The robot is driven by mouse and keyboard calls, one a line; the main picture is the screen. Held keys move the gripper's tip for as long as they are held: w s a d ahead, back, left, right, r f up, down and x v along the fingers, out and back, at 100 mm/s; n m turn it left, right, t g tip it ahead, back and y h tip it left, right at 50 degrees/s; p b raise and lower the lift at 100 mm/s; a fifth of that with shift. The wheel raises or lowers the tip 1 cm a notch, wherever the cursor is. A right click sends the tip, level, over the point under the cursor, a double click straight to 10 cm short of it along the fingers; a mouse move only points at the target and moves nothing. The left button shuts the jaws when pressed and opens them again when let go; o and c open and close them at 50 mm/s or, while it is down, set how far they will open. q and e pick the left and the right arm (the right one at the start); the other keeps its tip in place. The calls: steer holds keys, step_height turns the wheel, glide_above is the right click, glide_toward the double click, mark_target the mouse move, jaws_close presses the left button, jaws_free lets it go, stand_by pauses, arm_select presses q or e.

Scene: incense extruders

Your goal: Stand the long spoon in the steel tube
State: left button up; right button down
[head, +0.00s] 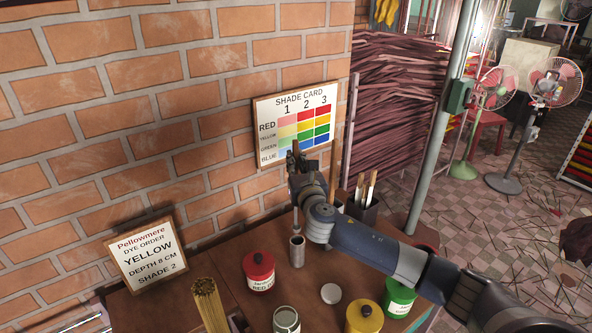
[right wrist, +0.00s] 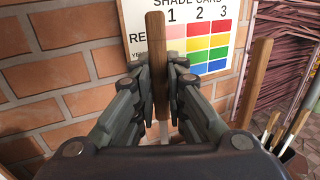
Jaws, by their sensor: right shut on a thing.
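My right gripper (head: 297,168) is shut on the wooden handle of the long spoon (right wrist: 156,50), which stands roughly upright between the fingers. In the head view the gripper hides most of the spoon, and its thin lower part (head: 296,218) shows below. The steel tube (head: 297,254) stands upright on the table directly under it. The spoon's lower end is at the tube's mouth; I cannot tell whether it is inside or just above or behind the rim. The left gripper is not in view.
A red-lidded jar (head: 260,272), a yellow-lidded jar (head: 363,317), a green-lidded jar (head: 398,298) and a round lid (head: 331,293) stand around the tube. A bundle of sticks (head: 209,303) is front left. A dark holder (head: 362,212) stands behind my arm, and a brick wall is behind.

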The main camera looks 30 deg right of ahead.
step_height(320, 180, down, 2)
steer(key=shift+f, duration=1)
steer(key=c, duration=1.6)
jaws_free()
steer(key=shift+c, duration=0.2)
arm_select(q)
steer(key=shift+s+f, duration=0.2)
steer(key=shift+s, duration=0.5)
arm_select(e)
steer(key=shift+s, duration=0.1)
steer(key=shift+r, duration=0.1)
